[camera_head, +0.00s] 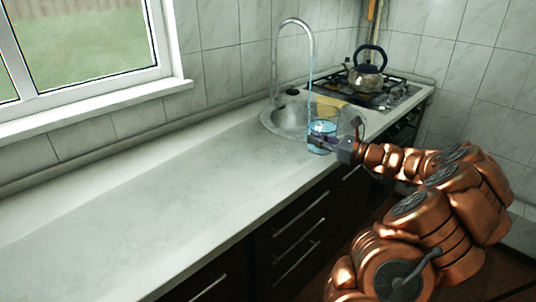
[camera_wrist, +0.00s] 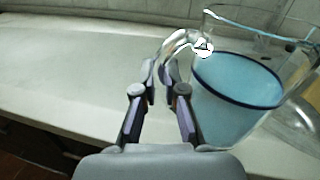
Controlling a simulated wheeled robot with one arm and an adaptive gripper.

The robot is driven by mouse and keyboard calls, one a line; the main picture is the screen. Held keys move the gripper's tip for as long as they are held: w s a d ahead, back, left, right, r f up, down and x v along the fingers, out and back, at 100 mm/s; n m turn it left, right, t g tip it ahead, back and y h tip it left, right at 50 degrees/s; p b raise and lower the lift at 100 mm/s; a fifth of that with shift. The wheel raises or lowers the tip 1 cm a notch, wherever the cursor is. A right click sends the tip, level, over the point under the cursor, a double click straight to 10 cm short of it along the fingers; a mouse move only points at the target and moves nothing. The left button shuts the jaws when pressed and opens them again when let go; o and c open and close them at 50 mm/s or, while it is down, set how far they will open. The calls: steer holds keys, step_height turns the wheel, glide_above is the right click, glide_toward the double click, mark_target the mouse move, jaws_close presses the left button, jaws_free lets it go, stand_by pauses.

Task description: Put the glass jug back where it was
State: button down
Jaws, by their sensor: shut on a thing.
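The glass jug (camera_head: 322,137) is clear, with a blue rim line around bluish water inside. It looks upright at the front edge of the sink, below the tap. It fills the right of the wrist view (camera_wrist: 232,98), with its curved glass handle (camera_wrist: 180,42) toward my gripper. My gripper (camera_wrist: 161,78) is shut on the handle, to the right of the jug in the head view (camera_head: 341,147). I cannot tell whether the jug's base touches the counter or hangs just above it.
The curved tap (camera_head: 293,22) stands over the round sink (camera_head: 282,121), with a thin bluish stream below its spout. A kettle (camera_head: 367,77) sits on the gas hob (camera_head: 390,95) behind. The long counter (camera_head: 130,190) to the left is clear.

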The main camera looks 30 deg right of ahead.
steer(key=shift+w+a+f+p, duration=0.2)
steer(key=shift+w+a+f, duration=0.6)
steer(key=shift+w+a, duration=1)
steer(key=shift+w+a+f+p, duration=0.2)
steer(key=shift+w+a+f, duration=0.6)
steer(key=shift+w+a, duration=0.95)
steer(key=shift+w+a+f+p, duration=0.2)
steer(key=shift+w+a+f, duration=0.85)
steer(key=shift+a, duration=1.2)
steer(key=shift+w+r, duration=0.15)
steer(key=shift+w, duration=0.1)
steer(key=c, duration=1.2)
jaws_free()
steer(key=shift+c, duration=0.2)
steer(key=b+v, duration=0.1)
steer(key=v, duration=1.1)
steer(key=shift+r, duration=0.1)
